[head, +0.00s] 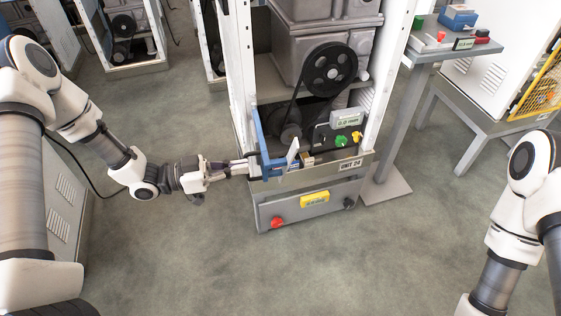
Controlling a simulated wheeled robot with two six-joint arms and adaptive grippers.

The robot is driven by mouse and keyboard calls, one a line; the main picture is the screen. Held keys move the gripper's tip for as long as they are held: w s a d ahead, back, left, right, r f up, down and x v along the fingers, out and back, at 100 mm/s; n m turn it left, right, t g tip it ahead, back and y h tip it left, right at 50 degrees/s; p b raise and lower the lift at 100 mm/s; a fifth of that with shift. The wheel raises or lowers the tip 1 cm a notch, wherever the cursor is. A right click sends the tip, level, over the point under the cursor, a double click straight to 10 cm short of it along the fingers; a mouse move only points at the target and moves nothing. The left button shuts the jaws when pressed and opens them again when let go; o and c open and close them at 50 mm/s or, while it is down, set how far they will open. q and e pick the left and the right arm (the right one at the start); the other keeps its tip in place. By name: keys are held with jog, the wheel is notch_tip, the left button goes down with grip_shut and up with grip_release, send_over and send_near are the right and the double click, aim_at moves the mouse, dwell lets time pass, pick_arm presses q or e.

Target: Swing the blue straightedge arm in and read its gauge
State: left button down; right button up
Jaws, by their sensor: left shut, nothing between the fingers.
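The blue straightedge arm (263,143) is at the left side of the opening in the dispenser frame, low down in front of the belt.
The frame's lower box carries a red knob (277,222), a yellow label (314,199) and a black knob (349,203). A pedestal table (425,53) stands close on the right. The floor in front is clear.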

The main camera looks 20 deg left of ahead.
aim_at(291, 160)
pick_arm(q)
jog(key=x, duration=0.9)
jog(key=shift+d, duration=0.25)
pick_arm(e)
jog(key=shift+f, duration=0.2)
pick_arm(q)
jog(key=shift+d, duration=0.1)
